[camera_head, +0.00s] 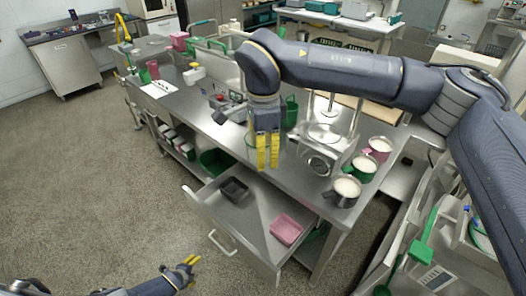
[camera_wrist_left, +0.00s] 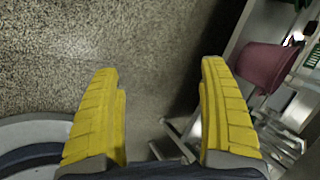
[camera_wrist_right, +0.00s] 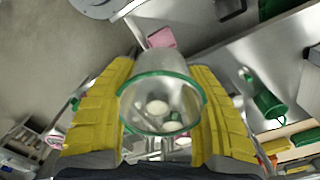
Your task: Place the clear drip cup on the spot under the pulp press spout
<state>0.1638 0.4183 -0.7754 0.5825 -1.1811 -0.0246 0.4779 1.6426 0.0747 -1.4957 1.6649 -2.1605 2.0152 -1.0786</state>
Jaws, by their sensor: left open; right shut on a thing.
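The clear drip cup (camera_wrist_right: 160,112) has a green rim. It is between the yellow fingers of my right gripper (camera_wrist_right: 162,110), which is shut on it. In the head view my right gripper (camera_head: 267,152) points down above the steel counter, and the cup (camera_head: 251,147) is mostly hidden behind its fingers. A metal device that looks like the pulp press (camera_head: 325,135) stands to the right of this gripper; the spot under its spout cannot be made out. My left gripper (camera_head: 190,270) is open and empty, low over the floor; its open fingers (camera_wrist_left: 162,110) also show in the left wrist view.
Several mugs with white contents, including a pink one (camera_head: 380,148), stand on the counter right of the press. An open drawer (camera_head: 255,215) below holds a black tray (camera_head: 233,189) and a pink tray (camera_head: 286,229). A green container (camera_head: 290,112) stands behind my right gripper.

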